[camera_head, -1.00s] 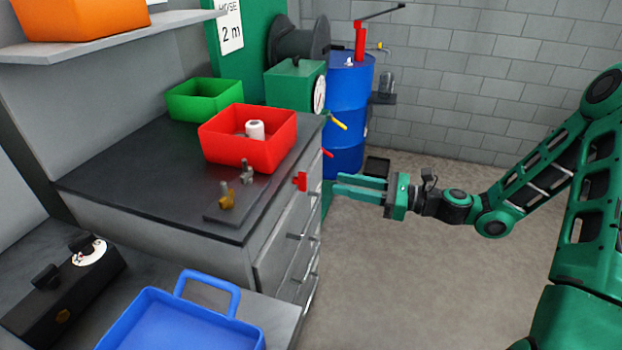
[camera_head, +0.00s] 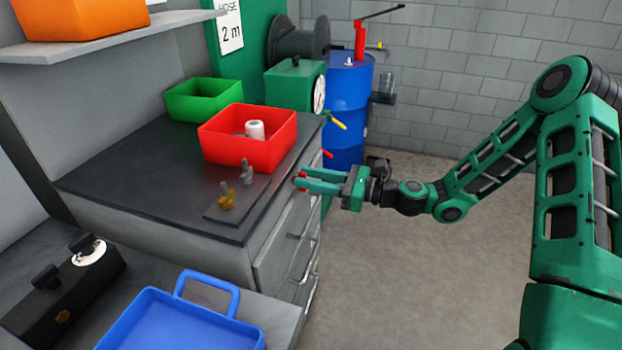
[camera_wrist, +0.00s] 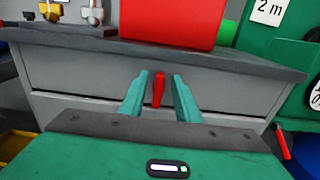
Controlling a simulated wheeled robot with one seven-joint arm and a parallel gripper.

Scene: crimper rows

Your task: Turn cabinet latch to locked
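The red cabinet latch (camera_head: 301,176) is on the front of the grey drawer cabinet (camera_head: 210,232), near the top edge. In the head view my fingers partly hide it. In the wrist view the latch (camera_wrist: 159,90) is a red lever standing nearly upright. My gripper (camera_head: 301,181) is open at the cabinet front. In the wrist view its two teal fingers (camera_wrist: 160,77) stand on either side of the lever, with a gap on each side. I cannot tell from this whether the latch is locked.
A red bin (camera_head: 238,150) with a white item stands on the cabinet top above the latch. Two small valve fittings (camera_head: 227,197) are near the front edge. A green box with a gauge (camera_head: 295,86) and a blue drum (camera_head: 348,90) stand behind. The floor to the right is clear.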

